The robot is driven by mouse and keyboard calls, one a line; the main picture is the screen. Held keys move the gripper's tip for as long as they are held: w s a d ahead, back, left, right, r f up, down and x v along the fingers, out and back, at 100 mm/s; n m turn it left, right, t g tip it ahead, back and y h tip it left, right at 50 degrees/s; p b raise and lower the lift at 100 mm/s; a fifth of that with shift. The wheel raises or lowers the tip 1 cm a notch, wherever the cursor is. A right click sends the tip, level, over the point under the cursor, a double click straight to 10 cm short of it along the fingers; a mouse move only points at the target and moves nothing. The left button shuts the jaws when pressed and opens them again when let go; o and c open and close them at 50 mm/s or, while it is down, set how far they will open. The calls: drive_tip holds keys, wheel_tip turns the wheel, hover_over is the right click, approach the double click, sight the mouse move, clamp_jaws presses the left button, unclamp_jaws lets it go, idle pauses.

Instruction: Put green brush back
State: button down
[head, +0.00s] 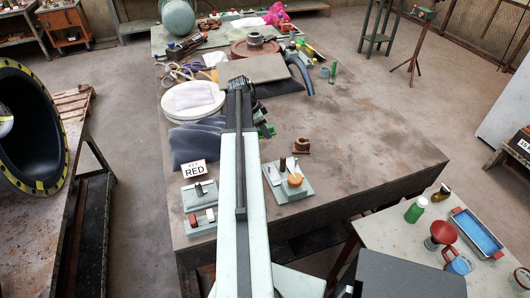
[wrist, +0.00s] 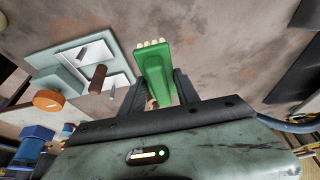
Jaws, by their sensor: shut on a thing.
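A green brush (wrist: 154,68) with pale bristle tufts is in the wrist view, between the two dark fingers of my gripper (wrist: 158,88). My gripper is shut on it, and the bristle end points away from the gripper. In the head view my arm mostly hides the gripper; a small green patch (head: 266,130) shows at its right side. A grey-green holder (head: 289,181) with pale recesses, a brown peg and an orange knob stands on the table to the right of my arm. The holder also shows at left in the wrist view (wrist: 42,58), apart from the brush.
A brown fitting (head: 301,146) stands behind the holder. A white round basin (head: 193,100) and tools crowd the far part. The table's right side (head: 375,150) is clear.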

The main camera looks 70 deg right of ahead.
wheel_tip(320, 180, down, 9)
drive_tip(key=b, duration=0.8)
drive_tip(key=shift+f, duration=0.15)
drive_tip(key=shift+r+p, duration=0.25)
drive_tip(key=shift+p, duration=0.05)
drive_tip(key=shift+f, duration=0.25)
drive_tip(key=c, duration=0.9)
unclamp_jaws()
drive_tip(key=shift+r, duration=0.1)
drive_tip(key=p+v, duration=0.3)
drive_tip(key=v, duration=0.1)
drive_tip(key=p+v, duration=0.7)
drive_tip(key=shift+s+d+r+p, duration=0.1)
drive_tip(key=shift+s+r+p, duration=0.05)
drive_tip(key=shift+r+p, duration=0.3)
drive_tip(key=shift+w+r, duration=0.2)
drive_tip(key=shift+r, duration=0.15)
drive_tip(key=shift+f, duration=0.1)
